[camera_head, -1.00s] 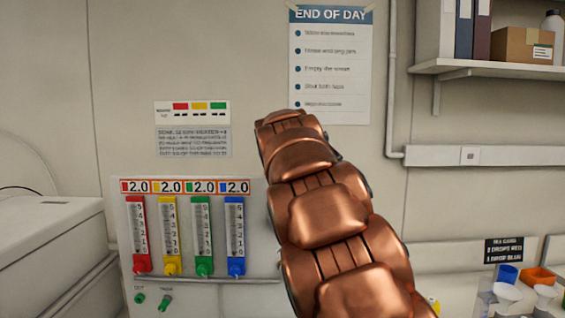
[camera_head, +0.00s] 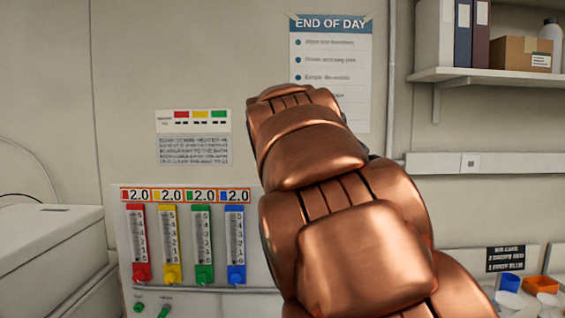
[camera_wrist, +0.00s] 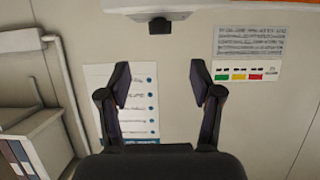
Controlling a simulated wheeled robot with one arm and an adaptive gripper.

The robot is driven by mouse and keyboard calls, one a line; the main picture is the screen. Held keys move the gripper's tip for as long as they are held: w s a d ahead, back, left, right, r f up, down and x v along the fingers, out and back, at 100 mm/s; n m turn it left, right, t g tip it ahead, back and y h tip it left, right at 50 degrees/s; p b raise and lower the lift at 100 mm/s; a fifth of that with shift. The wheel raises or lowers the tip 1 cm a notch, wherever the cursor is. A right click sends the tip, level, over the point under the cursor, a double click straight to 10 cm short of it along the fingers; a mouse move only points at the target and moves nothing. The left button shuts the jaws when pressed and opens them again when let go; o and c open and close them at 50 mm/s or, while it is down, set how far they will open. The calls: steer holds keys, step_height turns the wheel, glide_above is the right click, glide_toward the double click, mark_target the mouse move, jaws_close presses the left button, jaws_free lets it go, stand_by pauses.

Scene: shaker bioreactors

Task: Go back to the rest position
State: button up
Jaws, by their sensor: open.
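My gripper (camera_wrist: 160,88) shows in the wrist view with its two dark fingers spread apart. It is open and nothing is between the fingers. The wall and the END OF DAY poster (camera_wrist: 135,95) lie behind it, upside down in that view. In the head view my copper-coloured arm rises across the middle and covers the lower part of the poster (camera_head: 330,50). The gripper itself is hidden in the head view.
A panel (camera_head: 125,245) with red, yellow, green and blue flow tubes stands left of my arm. A white machine (camera_head: 45,240) is at the far left. A shelf (camera_head: 480,77) with binders and a cardboard box (camera_head: 520,53) is at upper right. Orange and blue containers (camera_head: 540,284) sit at lower right.

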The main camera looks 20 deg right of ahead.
steer(key=shift+s, duration=0.1)
stand_by(0.4)
steer(key=s+a+f+g+y, duration=0.1)
steer(key=s+f+g, duration=0.1)
steer(key=s+f, duration=0.45)
steer(key=s+f+n+g+y, duration=0.1)
steer(key=s+f+g, duration=0.15)
steer(key=f, duration=0.65)
steer(key=s+a+f+g+y, duration=0.1)
steer(key=s+f+g, duration=0.1)
steer(key=s+f, duration=0.4)
steer(key=s+a+f+n+g+y, duration=0.1)
steer(key=s+a+f+n+g, duration=0.1)
steer(key=s+f, duration=0.8)
steer(key=s+a+f+n+g+y, duration=0.1)
steer(key=s+a+f+g, duration=0.4)
steer(key=s+f, duration=0.6)
steer(key=s, duration=0.5)
steer(key=shift+s+a+f+n, duration=0.15)
steer(key=shift+a+f+n, duration=0.05)
steer(key=shift+a+n, duration=0.2)
